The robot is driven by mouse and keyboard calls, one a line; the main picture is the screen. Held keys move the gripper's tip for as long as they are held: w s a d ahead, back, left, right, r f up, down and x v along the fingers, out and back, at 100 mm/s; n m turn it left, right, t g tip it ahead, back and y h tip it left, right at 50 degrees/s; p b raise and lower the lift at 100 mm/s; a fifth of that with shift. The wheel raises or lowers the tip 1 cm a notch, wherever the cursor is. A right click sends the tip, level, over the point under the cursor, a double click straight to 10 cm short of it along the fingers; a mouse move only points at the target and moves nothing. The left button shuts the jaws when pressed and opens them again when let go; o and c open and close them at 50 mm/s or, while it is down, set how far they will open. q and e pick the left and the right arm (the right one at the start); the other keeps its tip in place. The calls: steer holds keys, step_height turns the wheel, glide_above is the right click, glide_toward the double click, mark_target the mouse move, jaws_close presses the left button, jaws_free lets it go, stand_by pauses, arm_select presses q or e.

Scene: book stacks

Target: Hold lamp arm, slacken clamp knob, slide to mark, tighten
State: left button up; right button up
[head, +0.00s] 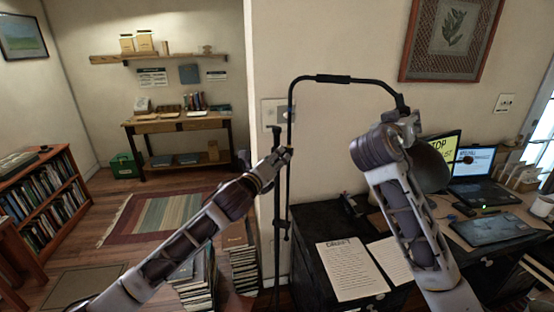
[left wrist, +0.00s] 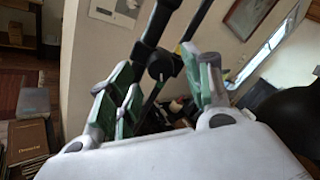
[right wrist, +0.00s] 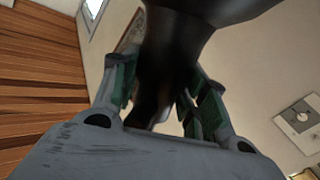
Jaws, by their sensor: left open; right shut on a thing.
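The black floor lamp has an upright pole (head: 277,210) and a thin lamp arm (head: 345,79) that bends over to the right, with a dark shade (head: 430,176) at its end. My right gripper (head: 408,122) is shut on the lamp arm's end above the shade; the dark part between its fingers (right wrist: 155,85) fills the right wrist view. My left gripper (head: 284,153) is open at the pole. In the left wrist view, the black clamp with its knob (left wrist: 160,66) sits between the spread fingers; contact cannot be told. I cannot make out the mark clearly.
A black desk (head: 320,215) with printed sheets (head: 352,268) stands under the lamp, with a laptop (head: 474,170) to its right. Book stacks (head: 242,268) stand on the floor left of the pole. The rug (head: 165,217) area behind is clear.

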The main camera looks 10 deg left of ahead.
arm_select(q)
steer(key=shift+w+d, duration=0.25)
steer(key=shift+w, duration=0.45)
steer(key=c, duration=1)
steer(key=shift+c, duration=0.2)
